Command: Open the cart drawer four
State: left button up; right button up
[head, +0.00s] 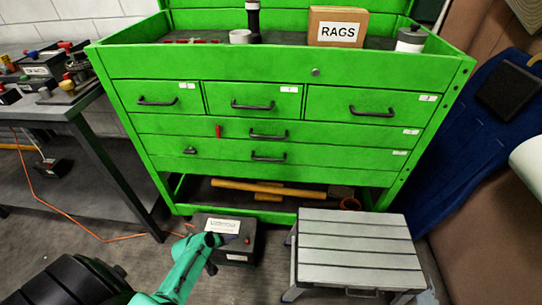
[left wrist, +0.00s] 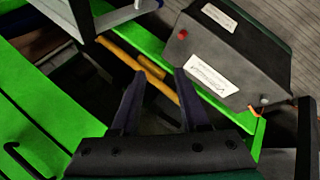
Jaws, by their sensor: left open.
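The green cart (head: 147,75) stands ahead with all its drawer fronts flush. Three small drawers are on top and two wide ones below. The upper wide drawer, apparently drawer four (head: 340,133), has a black bar handle (head: 268,135), a small label at its right end too small to read, and a red tab (head: 218,131). The lower wide drawer (head: 330,160) has its own handle and a small dark latch. My left gripper (head: 228,239) is low, in front of the black box, well below the drawer handles. In the left wrist view its fingers (left wrist: 159,72) are open and empty. My right gripper is out of view.
A black labelled box (head: 238,250) and a grey step stool (head: 355,240) stand on the floor before the cart. A wooden-handled tool (head: 260,189) lies on the bottom shelf. A workbench (head: 75,105) is at left; a blue cloth (head: 455,150) hangs at right.

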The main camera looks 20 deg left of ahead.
pick_arm(q)
jog(key=w+a+r+n+t+h+b, duration=0.15)
jog(key=w+r+t+b, duration=0.25)
jog(key=w+r, duration=0.4)
jog(key=t+h+b, duration=0.4)
jog(key=t+h, duration=0.1)
jog(key=t, duration=0.1)
send_near(267, 136)
jog(key=x, duration=0.3)
jog(key=p+x, duration=0.1)
jog(key=x, duration=0.6)
jog(key=shift+w+f, duration=0.1)
jog(key=shift+f, duration=0.2)
grip_shut()
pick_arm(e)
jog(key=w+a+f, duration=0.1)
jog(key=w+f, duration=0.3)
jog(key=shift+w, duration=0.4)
